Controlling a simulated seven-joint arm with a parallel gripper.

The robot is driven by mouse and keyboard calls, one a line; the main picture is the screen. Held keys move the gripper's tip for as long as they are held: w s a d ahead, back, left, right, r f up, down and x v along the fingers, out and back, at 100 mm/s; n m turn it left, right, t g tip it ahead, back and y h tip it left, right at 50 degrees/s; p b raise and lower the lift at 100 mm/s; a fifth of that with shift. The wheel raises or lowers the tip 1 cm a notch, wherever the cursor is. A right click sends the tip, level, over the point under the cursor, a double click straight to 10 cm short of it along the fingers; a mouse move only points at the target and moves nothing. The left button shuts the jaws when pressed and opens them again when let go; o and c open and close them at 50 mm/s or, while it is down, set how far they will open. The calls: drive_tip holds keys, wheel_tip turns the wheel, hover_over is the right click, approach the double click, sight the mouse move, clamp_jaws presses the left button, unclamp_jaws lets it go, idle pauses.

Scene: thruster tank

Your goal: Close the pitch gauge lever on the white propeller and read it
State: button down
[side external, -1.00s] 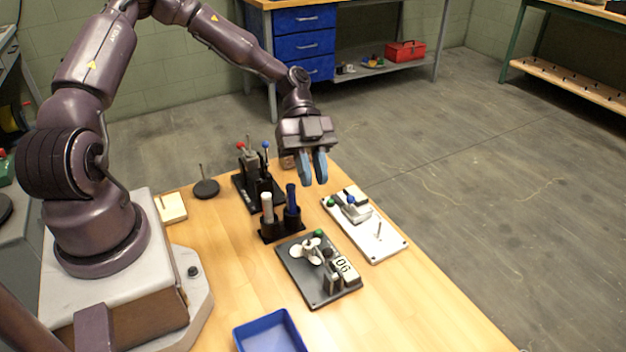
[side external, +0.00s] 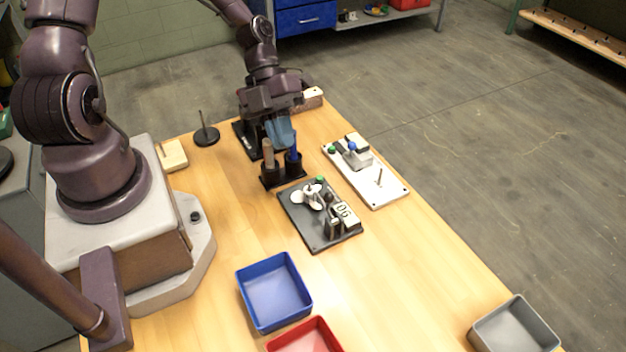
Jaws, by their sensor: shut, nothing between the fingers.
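The white propeller (side external: 304,197) lies on a dark plate (side external: 300,229) near the middle of the table. A gauge block with a white number face (side external: 345,212) stands at its right; the digits look like 06, small in this view. A green knob (side external: 320,180) is at the plate's far edge, beside the propeller; I cannot make out the lever's exact position. My gripper (side external: 283,143) points down with its blue fingers shut and empty. It is behind and above the plate, close to the black holder, and touches neither propeller nor gauge.
A black holder (side external: 270,180) carries a pale and a blue cylinder. My gripper partly hides a black base (side external: 246,146) behind it. A white plate (side external: 387,195) with a blue-knobbed part is at right. Blue (side external: 251,306), red (side external: 329,326) and grey (side external: 541,324) trays stand in front.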

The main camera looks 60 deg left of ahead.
sight(325, 205)
drive_tip(key=x, duration=0.7)
drive_tip(key=w+d, duration=0.1)
drive_tip(key=d, duration=0.1)
drive_tip(key=shift+w+d, duration=0.35)
drive_tip(key=shift+w, duration=0.05)
drive_tip(key=shift+w+d+r, duration=0.1)
drive_tip(key=shift+w+d, duration=0.15)
drive_tip(key=shift+d, duration=0.15)
drive_tip(key=d+r+y, duration=0.1)
drive_tip(key=y, duration=0.1)
drive_tip(key=shift+d+y, duration=0.2)
drive_tip(key=shift+y, duration=0.1)
drive_tip(key=shift+d+r, duration=0.3)
drive_tip(key=shift+d, duration=0.2)
drive_tip(key=shift+r, duration=0.1)
